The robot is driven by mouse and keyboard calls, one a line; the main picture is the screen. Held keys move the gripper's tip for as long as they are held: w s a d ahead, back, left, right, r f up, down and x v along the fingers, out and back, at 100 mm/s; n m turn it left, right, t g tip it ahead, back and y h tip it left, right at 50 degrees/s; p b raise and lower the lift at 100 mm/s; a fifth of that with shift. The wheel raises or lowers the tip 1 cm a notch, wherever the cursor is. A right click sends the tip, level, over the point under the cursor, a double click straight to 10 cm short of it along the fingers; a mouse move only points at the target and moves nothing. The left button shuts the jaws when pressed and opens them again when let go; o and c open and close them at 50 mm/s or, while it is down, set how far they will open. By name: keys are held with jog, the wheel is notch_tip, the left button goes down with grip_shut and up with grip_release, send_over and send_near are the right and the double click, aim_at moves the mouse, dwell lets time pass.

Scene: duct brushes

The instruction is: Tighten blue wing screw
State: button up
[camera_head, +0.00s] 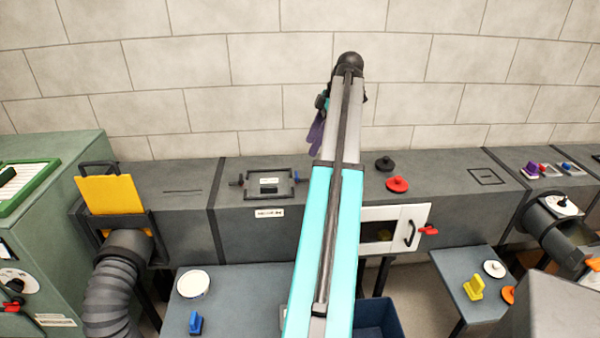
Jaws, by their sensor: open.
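Small blue parts show in several places, and I cannot tell for sure which is the blue wing screw. A small blue piece (567,167) sits on the duct top at the far right, beside a red piece (544,168) and a purple piece (530,171). A blue winged block (196,322) stands on the front table. My gripper (316,132), with purple fingers, hangs behind my raised arm, above the duct's back edge. It is open, looks empty, and is apart from these blue pieces. My arm hides part of the duct and table.
The grey duct (190,215) runs along the wall. It carries a yellow plate (107,200), a black frame (270,185), a red knob (397,184) and a white hatch (382,230). A right table (450,262) holds a yellow block (473,288). A blue bin (378,318) stands between.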

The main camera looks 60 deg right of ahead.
aim_at(297, 173)
jog(key=shift+p+x, duration=1.5)
jog(key=shift+x, duration=4.25)
jog(key=shift+c, duration=0.2)
jog(key=shift+d, duration=0.1)
jog(key=c, duration=1)
